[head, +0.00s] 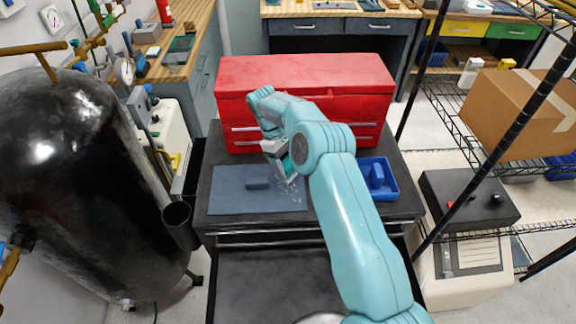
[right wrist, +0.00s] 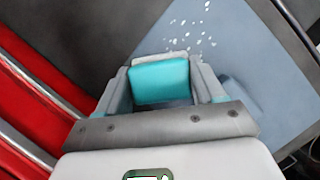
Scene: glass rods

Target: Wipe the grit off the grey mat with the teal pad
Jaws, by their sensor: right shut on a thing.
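The grey mat (head: 230,198) lies flat on the dark cart top in front of the red chest, and looks bluish. White grit (head: 293,191) is scattered near its right end; it also shows in the right wrist view (right wrist: 190,42). My right gripper (head: 286,172) is over the mat's right part. In the right wrist view it is shut on the teal pad (right wrist: 160,82), held between both fingers, with a pale edge towards the grit. I cannot tell whether the pad touches the mat. My left gripper is not in view.
A blue tray (head: 391,189) with a blue object (head: 376,176) is to the right. The red chest (head: 300,75) stands close behind. A black tank (head: 70,180) is at left.

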